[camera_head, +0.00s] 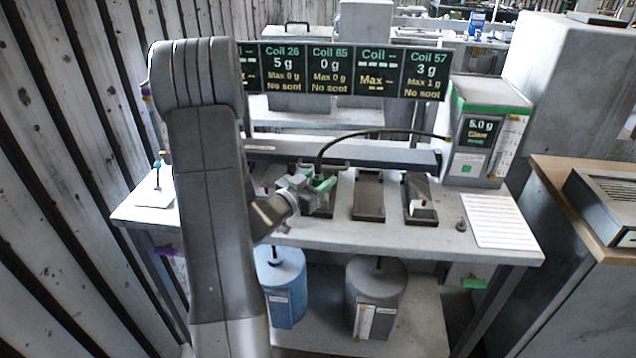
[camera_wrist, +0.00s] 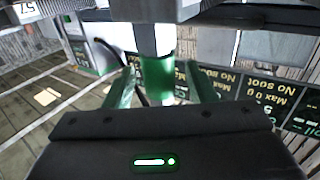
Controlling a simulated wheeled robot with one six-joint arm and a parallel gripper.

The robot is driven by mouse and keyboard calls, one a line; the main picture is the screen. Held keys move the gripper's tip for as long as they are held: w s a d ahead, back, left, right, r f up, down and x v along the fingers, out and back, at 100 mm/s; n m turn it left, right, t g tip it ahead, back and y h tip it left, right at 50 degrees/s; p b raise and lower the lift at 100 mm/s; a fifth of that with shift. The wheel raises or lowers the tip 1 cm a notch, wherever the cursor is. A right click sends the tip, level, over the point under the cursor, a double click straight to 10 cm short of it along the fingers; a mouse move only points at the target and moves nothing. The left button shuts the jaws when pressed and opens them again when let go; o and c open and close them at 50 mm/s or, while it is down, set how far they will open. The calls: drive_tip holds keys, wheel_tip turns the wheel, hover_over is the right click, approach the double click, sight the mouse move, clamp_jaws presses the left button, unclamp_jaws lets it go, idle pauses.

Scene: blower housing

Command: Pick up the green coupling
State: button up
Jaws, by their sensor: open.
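The green coupling (camera_wrist: 157,78) is a short upright green cylinder in the wrist view, with a pale metal part joined at its upper picture end. It lies between the two green fingers of my gripper (camera_wrist: 160,88), which are open with a gap on each side of it. In the head view the green coupling (camera_head: 324,184) is small and partly hidden by my gripper (camera_head: 310,190), at the left part of the bench. I cannot tell whether any finger touches it.
A black hose (camera_head: 370,134) arches from a green-topped box (camera_head: 485,135) to near the coupling. Dark blocks (camera_head: 368,195) stand on the grey bench (camera_head: 370,235) to the right. A display panel (camera_head: 345,70) hangs behind. A blue canister (camera_head: 282,290) and a grey canister (camera_head: 375,295) stand below.

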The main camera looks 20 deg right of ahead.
clamp_jaws()
drive_tip(key=shift+r, duration=0.1)
wheel_tip(320, 180, up, 10)
drive_tip(key=shift+f, duration=0.1)
idle(0.6)
drive_tip(key=shift+a, duration=0.1)
